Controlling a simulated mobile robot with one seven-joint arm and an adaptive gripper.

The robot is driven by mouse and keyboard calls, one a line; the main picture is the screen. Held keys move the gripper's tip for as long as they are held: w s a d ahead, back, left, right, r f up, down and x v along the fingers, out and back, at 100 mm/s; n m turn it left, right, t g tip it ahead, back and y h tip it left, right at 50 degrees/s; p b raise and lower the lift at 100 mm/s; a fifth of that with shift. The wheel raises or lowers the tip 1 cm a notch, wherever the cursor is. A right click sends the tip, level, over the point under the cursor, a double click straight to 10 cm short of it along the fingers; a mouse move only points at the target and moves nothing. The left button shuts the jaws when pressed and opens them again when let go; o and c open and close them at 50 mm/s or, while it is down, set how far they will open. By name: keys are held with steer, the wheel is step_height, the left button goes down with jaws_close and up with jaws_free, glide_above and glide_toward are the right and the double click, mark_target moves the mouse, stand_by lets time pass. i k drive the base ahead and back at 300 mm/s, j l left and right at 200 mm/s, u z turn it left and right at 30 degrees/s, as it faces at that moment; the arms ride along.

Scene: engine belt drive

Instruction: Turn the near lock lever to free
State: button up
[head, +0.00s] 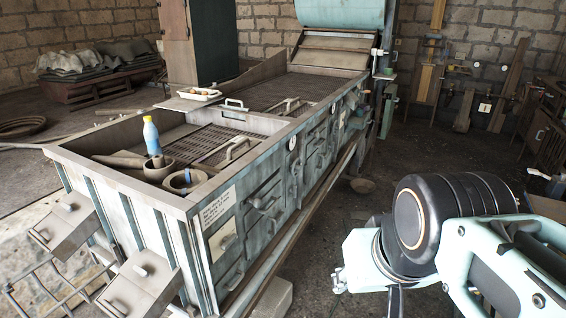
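The long grey-green machine (140,190) fills the middle of the head view, with its side panel facing right. Several handles and levers sit along that side. A lever-like handle (262,203) is on the near part of the panel, right of a pale label plate (218,207); I cannot tell for sure that it is the near lock lever, nor its setting. My arm reaches in from the right edge. What seems to be my gripper (339,281) is at its left end, right of the machine and apart from it. Its fingers are too small and partly hidden to read.
A blue bottle (151,137), round bowls (184,180) and a white tray (200,94) are on the machine's top. A rail (290,235) runs low along its side. A block (272,298) lies on the floor below. Floor between the machine and my arm is mostly clear.

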mark_target(295, 191)
steer(key=i+l, duration=0.15)
steer(key=i, duration=0.4)
steer(key=i+l, duration=0.15)
steer(key=i, duration=0.4)
